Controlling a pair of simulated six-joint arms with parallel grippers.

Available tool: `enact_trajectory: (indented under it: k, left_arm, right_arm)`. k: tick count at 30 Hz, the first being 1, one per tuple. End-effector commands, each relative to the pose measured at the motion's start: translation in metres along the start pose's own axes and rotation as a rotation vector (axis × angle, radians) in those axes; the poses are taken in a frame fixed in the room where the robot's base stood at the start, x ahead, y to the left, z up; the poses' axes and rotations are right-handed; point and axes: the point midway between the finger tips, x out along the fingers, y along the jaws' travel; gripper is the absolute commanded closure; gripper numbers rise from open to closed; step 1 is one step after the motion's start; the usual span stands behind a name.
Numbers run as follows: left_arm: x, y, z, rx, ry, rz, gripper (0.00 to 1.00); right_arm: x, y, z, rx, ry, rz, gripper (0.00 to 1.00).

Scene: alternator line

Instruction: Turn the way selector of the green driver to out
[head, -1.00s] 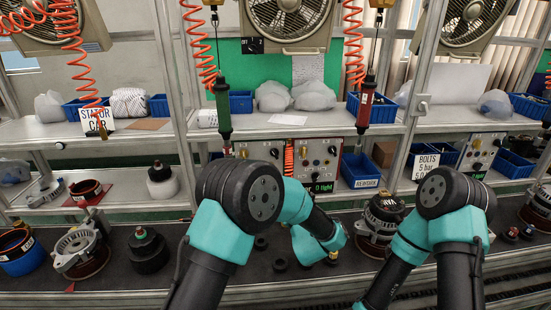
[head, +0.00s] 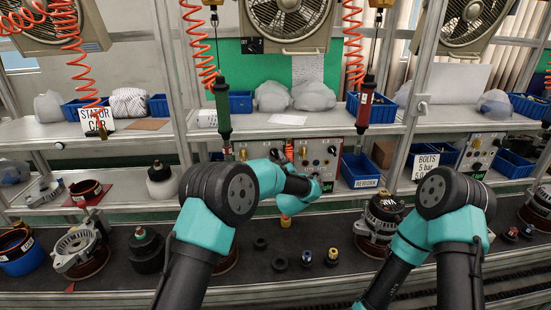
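The green driver (head: 222,110) hangs upright from its orange coil hose. Behind and right of it is a pale control panel (head: 258,148) with small dark knobs. My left arm's wrist overlaps the panel's lower part, so some of its face is hidden. The selector's setting is unreadable. My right gripper is out of view; only its arm shows at the right.
A red driver (head: 366,104) hangs to the right, by a second panel (head: 323,155). A blue bin labelled REWORK (head: 360,170) stands beside it. An alternator (head: 381,219) and several small sockets (head: 307,258) stand on the dark belt (head: 260,280). Its front middle is clear.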

Motion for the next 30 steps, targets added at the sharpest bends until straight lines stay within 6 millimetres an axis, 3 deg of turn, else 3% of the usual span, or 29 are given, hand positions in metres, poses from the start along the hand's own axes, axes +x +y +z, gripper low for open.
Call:
enact_trajectory:
  k: [12, 23, 30]
  left_arm:
    - [0.0081, 0.0, -0.0001, 0.0, 0.0, 0.001, 0.64]
    - [0.0079, 0.0001, -0.0001, 0.0, 0.0, 0.0, 0.98]
    - [0.0078, 0.0, -0.0001, 0.001, 0.0, 0.001, 1.0]
  right_arm:
    - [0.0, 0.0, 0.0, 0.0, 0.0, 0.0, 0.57]
    - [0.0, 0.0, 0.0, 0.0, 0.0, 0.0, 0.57]
    - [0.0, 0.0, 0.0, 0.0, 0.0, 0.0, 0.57]
